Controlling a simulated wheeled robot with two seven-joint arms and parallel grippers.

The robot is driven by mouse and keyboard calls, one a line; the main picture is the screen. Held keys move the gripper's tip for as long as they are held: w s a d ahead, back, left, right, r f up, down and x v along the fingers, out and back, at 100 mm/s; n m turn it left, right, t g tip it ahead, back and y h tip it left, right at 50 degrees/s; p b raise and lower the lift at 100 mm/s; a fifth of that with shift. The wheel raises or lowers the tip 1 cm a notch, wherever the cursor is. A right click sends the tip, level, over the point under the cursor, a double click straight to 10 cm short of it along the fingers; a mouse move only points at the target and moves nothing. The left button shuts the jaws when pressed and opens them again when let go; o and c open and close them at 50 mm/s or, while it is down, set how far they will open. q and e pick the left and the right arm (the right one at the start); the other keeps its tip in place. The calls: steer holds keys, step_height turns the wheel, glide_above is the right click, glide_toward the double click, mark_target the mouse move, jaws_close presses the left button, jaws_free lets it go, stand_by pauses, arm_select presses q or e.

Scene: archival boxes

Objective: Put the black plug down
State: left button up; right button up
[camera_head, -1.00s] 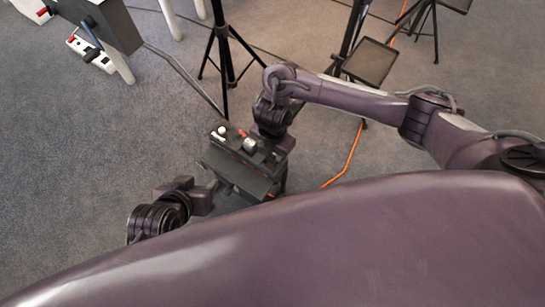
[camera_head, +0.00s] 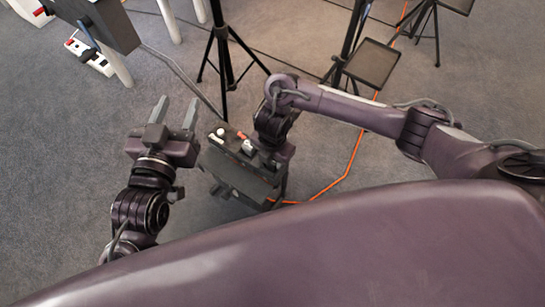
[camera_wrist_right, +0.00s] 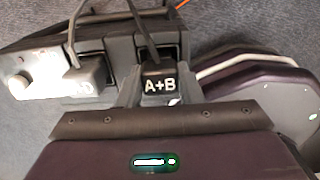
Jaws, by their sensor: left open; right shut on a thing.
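A black plug marked "A+B" (camera_wrist_right: 160,85) sits between the fingers of my right gripper (camera_wrist_right: 160,98), which is shut on it. A cable rises from the plug. It is at a dark opening of the grey box (camera_wrist_right: 20,50); I cannot tell how far in it sits. In the head view my right gripper (camera_head: 262,158) is at the right part of that box (camera_head: 225,170), and the plug is hidden. My left gripper (camera_head: 177,104) is open and empty, left of the box, its fingers pointing away from my body.
A second, grey plug (camera_wrist_right: 75,82) with a cable is left of the black one. A white knob (camera_wrist_right: 20,84) is on the box's left end. Tripod stands (camera_head: 224,45), a dark tray (camera_head: 372,62) and an orange cable (camera_head: 350,165) are beyond.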

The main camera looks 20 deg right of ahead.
arm_select(q)
steer(key=shift+r, duration=0.3)
arm_select(e)
steer(key=shift+f, duration=0.1)
steer(key=o, duration=1)
arm_select(q)
steer(key=shift+r+t, duration=0.15)
steer(key=shift+t, duration=0.15)
steer(key=shift+w, duration=0.1)
